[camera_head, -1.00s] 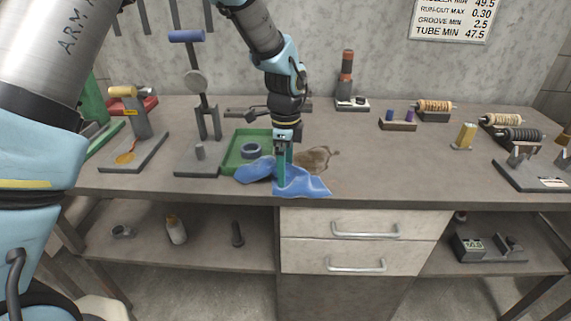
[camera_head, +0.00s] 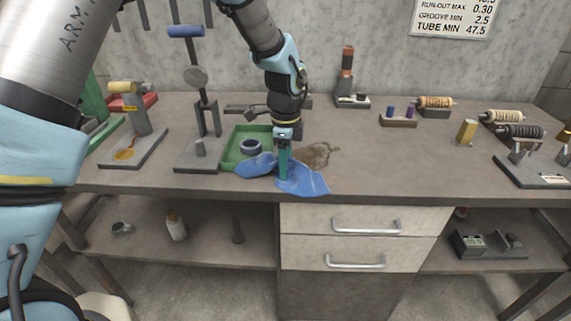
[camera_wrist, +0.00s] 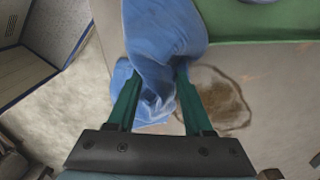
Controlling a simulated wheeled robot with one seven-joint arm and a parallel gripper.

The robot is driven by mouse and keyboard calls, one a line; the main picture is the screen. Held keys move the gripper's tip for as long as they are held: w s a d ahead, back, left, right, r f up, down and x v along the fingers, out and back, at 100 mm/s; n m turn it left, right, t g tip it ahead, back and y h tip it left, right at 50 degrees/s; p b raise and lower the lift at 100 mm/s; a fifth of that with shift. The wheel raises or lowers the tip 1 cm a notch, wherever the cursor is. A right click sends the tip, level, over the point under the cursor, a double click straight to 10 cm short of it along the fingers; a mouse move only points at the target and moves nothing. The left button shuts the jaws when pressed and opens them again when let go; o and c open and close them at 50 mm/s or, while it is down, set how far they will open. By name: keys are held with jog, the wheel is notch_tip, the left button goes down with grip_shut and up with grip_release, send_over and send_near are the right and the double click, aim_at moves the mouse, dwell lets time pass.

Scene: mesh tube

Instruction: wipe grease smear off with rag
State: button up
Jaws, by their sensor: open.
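A crumpled blue rag (camera_head: 305,182) lies on the workbench (camera_head: 400,170) near its front edge. Its left part touches or overlaps the front of the green tray. The brown grease smear (camera_head: 318,153) is on the bench top just behind and right of the rag. My gripper (camera_head: 283,170) points down at the rag's middle. In the wrist view, my gripper (camera_wrist: 156,75) is open, with a finger on each side of a fold of the rag (camera_wrist: 165,35). The smear (camera_wrist: 222,98) shows right of the right finger. Whether the fingers touch the cloth is unclear.
The green tray (camera_head: 233,157) holds a dark ring (camera_head: 251,147) left of my gripper. A press stand (camera_head: 200,166) and another fixture (camera_head: 135,150) stand farther left. A small purple-topped block (camera_head: 398,119) and spools stand at the right.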

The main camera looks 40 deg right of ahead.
jog(key=c, duration=0.7)
jog(key=shift+w+r, duration=0.1)
jog(key=shift+r, duration=0.05)
grip_shut()
